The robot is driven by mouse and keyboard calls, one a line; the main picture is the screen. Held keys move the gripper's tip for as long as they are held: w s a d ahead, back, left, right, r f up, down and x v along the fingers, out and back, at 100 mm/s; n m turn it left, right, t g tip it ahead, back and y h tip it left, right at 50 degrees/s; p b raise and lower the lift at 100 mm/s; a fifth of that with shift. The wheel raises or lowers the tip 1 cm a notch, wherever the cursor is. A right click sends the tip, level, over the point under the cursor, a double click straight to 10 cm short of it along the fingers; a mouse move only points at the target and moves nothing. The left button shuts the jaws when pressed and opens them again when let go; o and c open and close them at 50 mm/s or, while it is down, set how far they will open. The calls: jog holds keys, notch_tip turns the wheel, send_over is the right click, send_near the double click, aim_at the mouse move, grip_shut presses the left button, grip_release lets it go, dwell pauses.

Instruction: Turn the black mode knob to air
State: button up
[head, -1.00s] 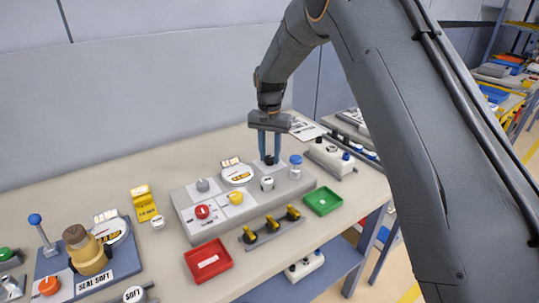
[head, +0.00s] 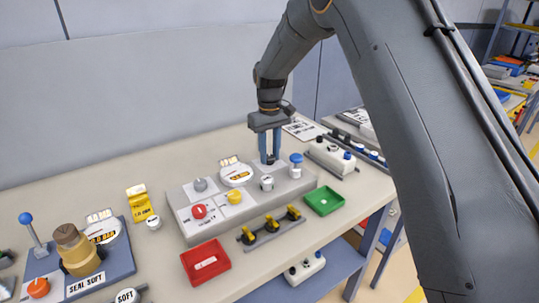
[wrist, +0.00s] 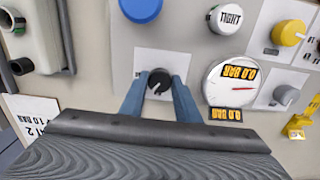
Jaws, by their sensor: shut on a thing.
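The black mode knob (wrist: 160,79) sits on a pale label plate in the wrist view, with a light pointer mark on it. The plate's lettering is mostly hidden by my fingers and too small to read. My gripper (wrist: 159,88) has its two blue fingers on either side of the knob, shut on it. In the head view my gripper (head: 270,159) points straight down at the back right of the grey panel (head: 190,232), and its fingers mostly hide the knob there.
Close by stand a blue-capped part (head: 296,159), a white TIGHT knob (head: 267,183) and a round 0.0 BAR gauge (wrist: 232,82). Yellow (head: 234,197), red (head: 199,211) and grey (head: 200,184) knobs are farther left. Red (head: 207,262) and green (head: 324,201) trays lie in front.

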aim_at(270, 157)
jog(key=n+b, duration=0.1)
jog(key=n, duration=0.6)
jog(key=shift+w, duration=0.1)
dwell(0.5)
jog(key=shift+r, duration=0.1)
jog(key=o, duration=1)
jog(key=shift+o, duration=0.2)
jog(key=shift+r+b, duration=1.05)
jog(key=shift+r, duration=2.8)
